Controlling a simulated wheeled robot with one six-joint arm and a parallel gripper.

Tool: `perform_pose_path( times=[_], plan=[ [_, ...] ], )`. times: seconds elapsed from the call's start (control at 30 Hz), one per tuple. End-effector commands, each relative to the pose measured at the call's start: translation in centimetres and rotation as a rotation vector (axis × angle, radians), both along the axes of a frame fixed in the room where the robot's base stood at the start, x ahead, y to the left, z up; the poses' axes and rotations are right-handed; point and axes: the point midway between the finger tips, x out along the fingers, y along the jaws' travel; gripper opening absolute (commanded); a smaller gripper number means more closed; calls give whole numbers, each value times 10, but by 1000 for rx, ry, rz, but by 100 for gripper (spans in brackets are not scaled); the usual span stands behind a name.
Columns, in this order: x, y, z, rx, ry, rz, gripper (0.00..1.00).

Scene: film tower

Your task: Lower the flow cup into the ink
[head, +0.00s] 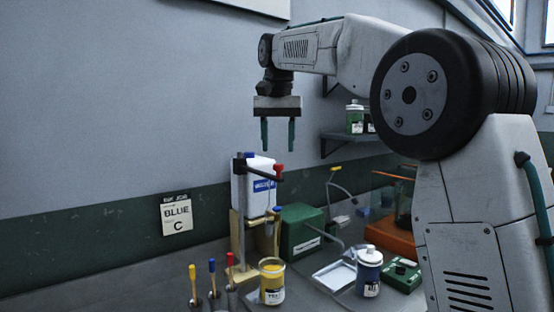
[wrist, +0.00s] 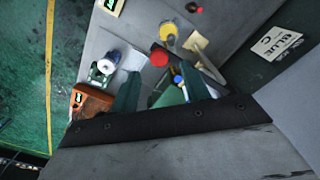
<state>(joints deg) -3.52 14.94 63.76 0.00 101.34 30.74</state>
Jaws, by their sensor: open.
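My gripper (head: 278,137) is open and empty, with its two green fingers pointing down above the bench. Its fingers also show in the wrist view (wrist: 150,90). An open can of yellow ink (head: 271,283) stands at the bench front, below my gripper and well apart from it; it also shows in the wrist view (wrist: 168,39). I cannot clearly make out the flow cup in either view.
A white jug (head: 252,190) stands behind the post. A green box (head: 303,232), a white tray (head: 333,275) and a blue jar (head: 369,272) lie to the right. Several colour-topped tools (head: 212,275) stand at front left. A "BLUE C" card (head: 177,214) is on the wall.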

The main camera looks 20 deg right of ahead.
Motion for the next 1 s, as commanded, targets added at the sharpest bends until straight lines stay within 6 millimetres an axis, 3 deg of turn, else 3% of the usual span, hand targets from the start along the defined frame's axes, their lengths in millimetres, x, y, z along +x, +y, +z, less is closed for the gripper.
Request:
perform_pose_path(
  times=[0.1, 0.3, 0.63, 0.67, 0.8, 0.87, 0.9, 1.0],
  plan=[
    [-1, 0, -20, 0, 2, 0, 46],
    [-1, 1, -41, 0, 0, 2, 46],
    [0, 3, -46, 0, -1, 5, 46],
    [0, 3, -46, 0, -1, 5, 41],
    [0, 3, -46, 0, -1, 5, 2],
    [0, 3, -46, 0, -1, 5, 0],
    [0, -9, -46, 0, -1, 0, 0],
    [0, -2, -48, -1, 0, 3, 0]
  ],
)
